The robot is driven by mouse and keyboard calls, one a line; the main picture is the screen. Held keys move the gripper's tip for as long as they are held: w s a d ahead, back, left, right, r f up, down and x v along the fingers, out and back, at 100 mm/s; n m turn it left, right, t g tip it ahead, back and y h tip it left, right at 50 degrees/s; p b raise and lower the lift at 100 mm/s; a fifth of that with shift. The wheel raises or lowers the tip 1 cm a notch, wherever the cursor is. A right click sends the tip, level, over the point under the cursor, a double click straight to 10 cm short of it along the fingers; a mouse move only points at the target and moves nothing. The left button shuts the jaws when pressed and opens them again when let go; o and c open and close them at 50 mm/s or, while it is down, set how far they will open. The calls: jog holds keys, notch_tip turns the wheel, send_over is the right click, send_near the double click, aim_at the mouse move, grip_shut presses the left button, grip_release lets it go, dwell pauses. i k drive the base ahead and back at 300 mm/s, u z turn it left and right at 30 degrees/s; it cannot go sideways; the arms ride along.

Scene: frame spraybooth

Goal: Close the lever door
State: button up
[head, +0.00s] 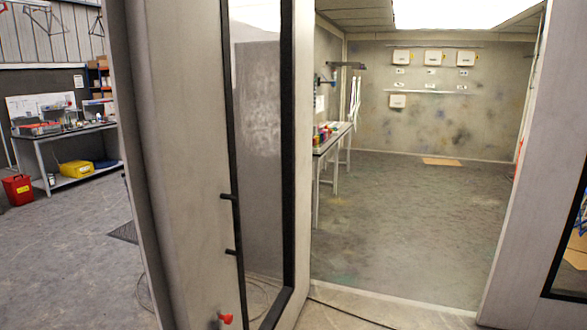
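The door (304,170) stands open at the left side of the booth doorway, seen at a steep angle. It is a pale grey leaf with a tall black-framed window (262,150). Two short black bars, an upper one (229,197) and a lower one (231,251), stick out to the left near the window's left edge; I cannot tell which of them, if either, is the lever. The doorway to the right of the door is open, with the booth floor (420,220) showing through it. My gripper is not in view.
A pale wall panel (533,170) bounds the doorway on the right. A dark cable (350,314) lies on the floor at the threshold. A small red fitting (225,319) shows at the bottom. Inside, a bench (333,137) stands left. A workbench (70,132) and red bin (18,190) stand far left.

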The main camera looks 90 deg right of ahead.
aim_at(170, 61)
jog(key=i, duration=1.6)
jog(key=z, duration=3.65)
